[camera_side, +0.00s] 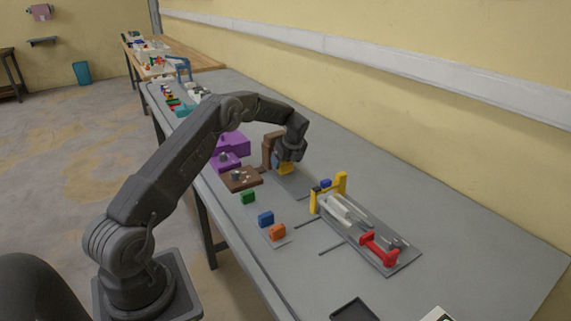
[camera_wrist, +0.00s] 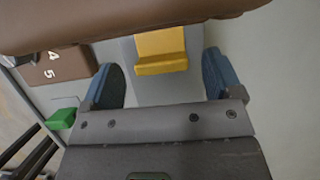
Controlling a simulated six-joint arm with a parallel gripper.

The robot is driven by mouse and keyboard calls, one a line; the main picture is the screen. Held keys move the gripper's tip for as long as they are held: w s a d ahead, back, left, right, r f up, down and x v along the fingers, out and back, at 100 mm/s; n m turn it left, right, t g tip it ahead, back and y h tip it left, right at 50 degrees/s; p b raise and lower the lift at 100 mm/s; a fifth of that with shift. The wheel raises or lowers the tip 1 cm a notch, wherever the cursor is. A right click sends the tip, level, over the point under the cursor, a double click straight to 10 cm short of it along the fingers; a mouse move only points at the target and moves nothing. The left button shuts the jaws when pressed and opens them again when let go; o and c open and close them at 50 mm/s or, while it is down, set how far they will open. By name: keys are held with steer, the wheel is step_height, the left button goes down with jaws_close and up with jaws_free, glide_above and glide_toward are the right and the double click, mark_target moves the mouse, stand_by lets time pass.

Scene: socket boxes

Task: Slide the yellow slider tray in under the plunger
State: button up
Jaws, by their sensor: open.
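The yellow slider tray (camera_side: 287,169) sits on a grey strip at the foot of the brown upright stand (camera_side: 267,148). In the wrist view the yellow tray (camera_wrist: 160,45) shows as an L-shaped piece lying just beyond the gap between my fingertips. My gripper (camera_wrist: 162,80) is open, with its blue fingers apart and nothing between them. In the side view my gripper (camera_side: 280,160) is low beside the stand and partly covers it and the tray. A brown part (camera_wrist: 130,18) crosses the top of the wrist view. I cannot make out the plunger clearly.
A brown block with white numbers (camera_side: 240,178) and purple blocks (camera_side: 232,145) stand left of the gripper. Green (camera_side: 248,197), blue (camera_side: 265,219) and orange (camera_side: 277,232) blocks lie nearer. A yellow-framed fixture with a red handle (camera_side: 378,248) stands to the right.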

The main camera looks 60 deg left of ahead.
steer(key=v, duration=1.1)
steer(key=shift+r, duration=0.3)
steer(key=shift+d, duration=0.15)
steer(key=s+d+r+n+t+h, duration=0.1)
steer(key=s+d+r+n+t, duration=0.1)
steer(key=s+d+r+n, duration=0.5)
steer(key=s+d+r+n+t+h, duration=0.1)
steer(key=s+d+r, duration=0.3)
steer(key=d+r, duration=0.6)
steer(key=s+d+f+n+t+h, duration=0.1)
steer(key=s+d+n, duration=0.4)
steer(key=s, duration=0.6)
steer(key=s+d+f+n+t+h, duration=0.1)
steer(key=s+d+f+n, duration=0.2)
steer(key=s+d, duration=0.7)
steer(key=shift+s+d+n+t, duration=0.3)
steer(key=shift+s+n, duration=0.05)
steer(key=shift+n, duration=0.65)
